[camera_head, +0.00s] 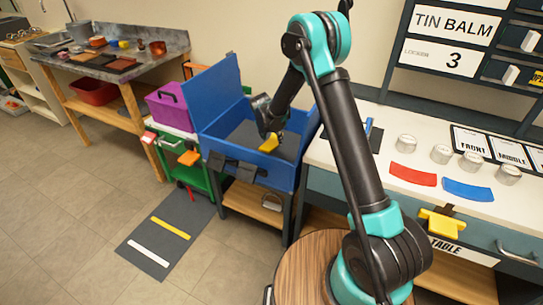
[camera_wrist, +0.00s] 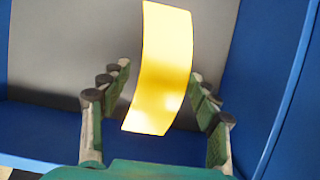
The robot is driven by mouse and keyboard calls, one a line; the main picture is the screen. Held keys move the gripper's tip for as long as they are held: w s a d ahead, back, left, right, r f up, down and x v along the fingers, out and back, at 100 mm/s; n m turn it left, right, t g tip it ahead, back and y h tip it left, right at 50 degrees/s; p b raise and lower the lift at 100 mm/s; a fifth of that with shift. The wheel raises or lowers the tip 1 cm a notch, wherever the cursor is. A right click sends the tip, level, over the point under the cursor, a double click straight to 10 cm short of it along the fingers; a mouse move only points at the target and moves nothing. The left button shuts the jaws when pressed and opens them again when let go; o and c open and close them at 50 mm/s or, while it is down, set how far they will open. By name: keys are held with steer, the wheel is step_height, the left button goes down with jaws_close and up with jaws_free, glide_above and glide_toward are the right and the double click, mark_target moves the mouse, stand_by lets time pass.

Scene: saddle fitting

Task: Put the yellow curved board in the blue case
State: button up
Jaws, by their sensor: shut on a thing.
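The yellow curved board (camera_head: 270,143) is in my gripper (camera_head: 267,132), over the inside of the open blue case (camera_head: 280,176). In the wrist view, the board (camera_wrist: 160,65) stands between the two fingers of my gripper (camera_wrist: 160,76), which is shut on it. Its far end reaches past the fingertips. Behind it are the grey floor of the case (camera_wrist: 60,45) and its blue walls (camera_wrist: 285,50). I cannot tell whether the board touches the case floor. The case lid (camera_head: 212,92) is raised.
The case stands on a dark stand beside a white counter (camera_head: 340,155) with a red curved board (camera_head: 412,175), a blue curved board (camera_head: 467,189) and several silver tins. A purple box (camera_head: 170,108) is left of the case. A grey mat (camera_head: 165,235) lies on the floor.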

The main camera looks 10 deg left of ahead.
mark_target(268, 146)
step_height(268, 146, down, 11)
steer(key=shift+r, duration=0.15)
stand_by(0.4)
steer(key=o, duration=1.2)
steer(key=v, duration=1.2)
steer(key=shift+r, duration=0.1)
